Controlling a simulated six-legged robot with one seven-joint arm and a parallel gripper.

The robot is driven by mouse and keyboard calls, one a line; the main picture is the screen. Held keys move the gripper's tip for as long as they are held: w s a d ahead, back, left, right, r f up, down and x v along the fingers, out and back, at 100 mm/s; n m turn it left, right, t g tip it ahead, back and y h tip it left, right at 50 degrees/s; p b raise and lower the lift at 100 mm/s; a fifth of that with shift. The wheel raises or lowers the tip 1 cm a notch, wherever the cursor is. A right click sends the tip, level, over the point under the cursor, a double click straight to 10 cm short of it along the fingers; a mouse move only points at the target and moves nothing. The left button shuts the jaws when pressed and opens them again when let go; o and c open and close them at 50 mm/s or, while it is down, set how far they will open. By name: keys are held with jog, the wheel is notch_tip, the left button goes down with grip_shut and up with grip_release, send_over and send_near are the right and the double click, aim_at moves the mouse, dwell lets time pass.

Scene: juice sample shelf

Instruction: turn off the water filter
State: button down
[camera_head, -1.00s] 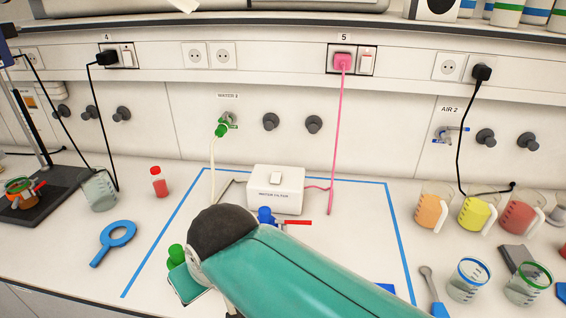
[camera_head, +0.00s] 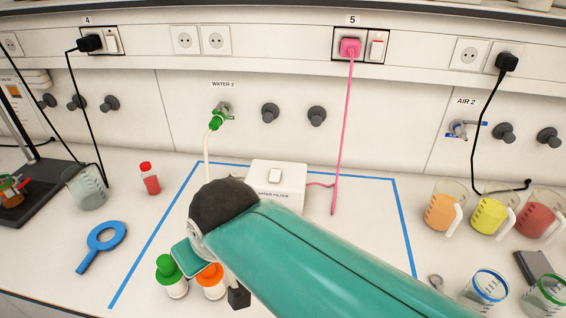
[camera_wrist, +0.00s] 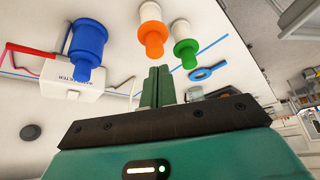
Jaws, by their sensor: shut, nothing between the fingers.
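The water filter (camera_head: 292,179) is a white box on the bench inside a blue-taped area. A pale rocker switch (camera_head: 275,176) sits on its top. Its lower left part is hidden behind my arm. In the wrist view the filter (camera_wrist: 52,88) is partly covered by a blue-capped bottle. A pink cable runs from the filter to a pink plug (camera_head: 350,47) in socket 5, beside a wall switch (camera_head: 377,48). A pale hose rises to the green WATER 2 tap (camera_head: 219,115). My gripper (camera_wrist: 157,84) is shut and empty, its fingers apart from the bottles and filter.
Green-capped (camera_head: 169,272) and orange-capped (camera_head: 209,278) bottles stand close to my wrist. The blue-capped bottle (camera_wrist: 89,42) is near the filter. A blue magnifier (camera_head: 103,240) lies left. Coloured jugs (camera_head: 492,217) stand right. Bench right of the filter is clear.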

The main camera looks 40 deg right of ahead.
jog(key=w+d+r+n+g+y, duration=0.1)
jog(key=w+d+r+n+y, duration=0.1)
jog(key=w+d, duration=0.45)
jog(key=w+d+r+n+y, duration=0.1)
jog(key=w+d+r+n, duration=0.15)
jog(key=d, duration=0.75)
jog(key=d+n+t+y, duration=0.1)
jog(key=d+n+t, duration=0.2)
jog(key=d, duration=1.5)
jog(key=shift+s+d+n+y, duration=0.3)
jog(key=shift+d+n, duration=0.05)
jog(key=shift+d, duration=0.05)
send_near(272, 171)
jog(key=shift+w+a+r, duration=0.15)
jog(key=shift+w+a, duration=1)
jog(key=shift+w, duration=0.05)
jog(key=f, duration=0.3)
jog(key=shift+w+d+f, duration=0.1)
jog(key=shift+w+f, duration=0.15)
jog(key=shift+w, duration=0.05)
jog(key=shift+f, duration=0.45)
jog(key=shift+w, duration=0.1)
